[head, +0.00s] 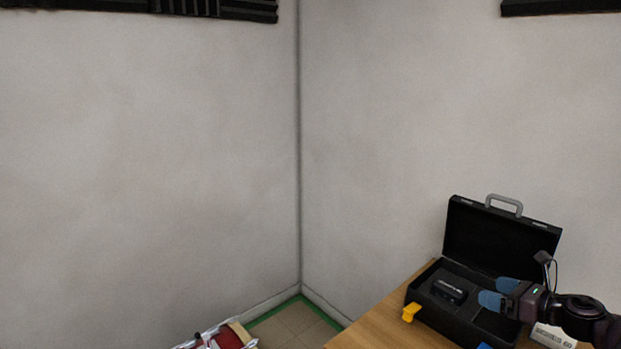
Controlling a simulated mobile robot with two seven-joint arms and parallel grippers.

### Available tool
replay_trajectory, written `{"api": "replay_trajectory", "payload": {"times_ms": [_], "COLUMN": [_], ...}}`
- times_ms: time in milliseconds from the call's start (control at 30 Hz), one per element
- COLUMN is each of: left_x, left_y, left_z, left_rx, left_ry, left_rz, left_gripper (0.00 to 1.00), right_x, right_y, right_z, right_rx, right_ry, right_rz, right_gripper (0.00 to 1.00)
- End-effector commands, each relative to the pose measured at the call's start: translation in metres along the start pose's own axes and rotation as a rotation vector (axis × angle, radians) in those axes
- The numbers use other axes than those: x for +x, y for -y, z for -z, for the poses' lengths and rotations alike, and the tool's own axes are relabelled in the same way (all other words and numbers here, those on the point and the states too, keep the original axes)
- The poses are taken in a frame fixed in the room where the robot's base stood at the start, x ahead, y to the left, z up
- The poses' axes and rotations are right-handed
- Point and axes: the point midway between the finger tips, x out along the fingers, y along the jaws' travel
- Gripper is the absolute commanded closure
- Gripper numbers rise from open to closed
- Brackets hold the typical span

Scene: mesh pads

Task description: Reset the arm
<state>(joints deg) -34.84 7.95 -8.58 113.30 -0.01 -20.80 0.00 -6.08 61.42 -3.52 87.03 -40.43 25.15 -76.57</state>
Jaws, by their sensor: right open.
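My right gripper (498,292) comes in from the right edge, its blue fingers apart and nothing seen between them. It is over the right part of an open black case (486,243) on a wooden table. The case lid stands up at the back with a grey handle on top. A small black box-shaped item (449,290) lies in the case, left of the fingers. My left gripper is not in the picture.
The wooden table (378,331) fills the lower right; its front left part is bare. A yellow piece (410,312) is at the case's front left edge. A white labelled item (553,336) lies under my right arm. A red and white item (226,338) is at the bottom left. Walls meet behind.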

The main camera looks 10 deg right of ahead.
Motion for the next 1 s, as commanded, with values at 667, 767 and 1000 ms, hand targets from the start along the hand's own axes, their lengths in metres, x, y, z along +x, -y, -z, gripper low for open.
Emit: {"api": "replay_trajectory", "payload": {"times_ms": [667,767,1000], "left_x": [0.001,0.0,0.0], "left_y": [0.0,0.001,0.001], "left_z": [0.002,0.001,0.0], "left_rx": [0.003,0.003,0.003], "left_ry": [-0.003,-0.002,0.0], "left_rz": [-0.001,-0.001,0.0], "left_gripper": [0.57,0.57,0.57], "right_x": [-0.012,-0.025,-0.063], "right_y": [-0.138,-0.166,-0.24], "right_z": [0.112,0.129,0.162], "right_rx": [1.504,1.751,2.284], "right_ry": [0.415,0.466,0.563], "right_rz": [0.544,0.658,0.971], "right_gripper": [0.13,0.13,0.13]}}
